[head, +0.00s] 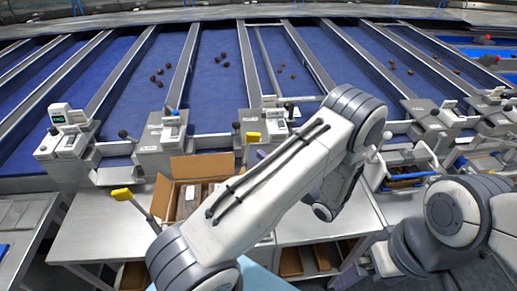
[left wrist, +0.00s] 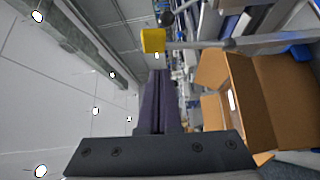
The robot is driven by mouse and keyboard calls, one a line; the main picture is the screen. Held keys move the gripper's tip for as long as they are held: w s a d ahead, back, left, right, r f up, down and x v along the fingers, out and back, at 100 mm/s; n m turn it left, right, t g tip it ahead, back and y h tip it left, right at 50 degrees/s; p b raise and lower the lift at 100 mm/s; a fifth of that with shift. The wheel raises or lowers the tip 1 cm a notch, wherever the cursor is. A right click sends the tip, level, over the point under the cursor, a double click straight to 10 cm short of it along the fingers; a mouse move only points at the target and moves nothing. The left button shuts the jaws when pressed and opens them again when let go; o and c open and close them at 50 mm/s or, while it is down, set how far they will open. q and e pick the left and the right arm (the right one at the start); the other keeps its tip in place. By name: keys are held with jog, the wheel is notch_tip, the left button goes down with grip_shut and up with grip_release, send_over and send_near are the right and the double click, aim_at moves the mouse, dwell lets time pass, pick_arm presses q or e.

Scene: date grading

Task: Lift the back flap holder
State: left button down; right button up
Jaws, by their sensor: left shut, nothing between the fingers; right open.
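A yellow-tipped holder (head: 253,137) stands behind the open carton (head: 163,200), at its back right. In the left wrist view the yellow block (left wrist: 153,40) sits on a grey rod, beyond the fingertips and apart from them. Another yellow-tipped holder (head: 122,195) stands at the carton's front left. The carton's brown flaps (left wrist: 278,95) show splayed at the right of the wrist view. My left gripper (left wrist: 158,75) is shut and empty; in the head view only a purple bit (head: 262,154) shows past my arm. My right gripper (head: 352,275) is open, low at the right, partly hidden.
My left arm hides the carton's right side and part of the bench. Grey weighing stations (head: 163,135) with black knobs line the blue lanes (head: 130,100) carrying dates. A crate (head: 410,170) stands at the right. The bench (head: 100,225) left of the carton is clear.

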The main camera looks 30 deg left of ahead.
pick_arm(q)
jog(key=v, duration=0.3)
pick_arm(e)
jog(key=shift+s+d, duration=0.15)
jog(key=shift+d, duration=0.25)
pick_arm(q)
jog(key=shift+s+a, duration=0.1)
jog(key=s+d+n+g+h+b, duration=0.2)
jog(key=s+d+n+h+b, duration=0.3)
jog(key=s+d+n+h, duration=0.4)
jog(key=s+d+r+n+g+h+b, duration=0.1)
jog(key=s+d+n+h+b, duration=0.3)
jog(key=s+d+n+h, duration=0.6)
jog(key=s+d+n+g, duration=0.1)
jog(key=s+d+n, duration=0.2)
jog(key=n, duration=1)
jog(key=shift+s+b, duration=0.2)
jog(key=shift+b, duration=0.15)
pick_arm(e)
notch_tip(320, 180, down, 10)
jog(key=shift+r, duration=0.15)
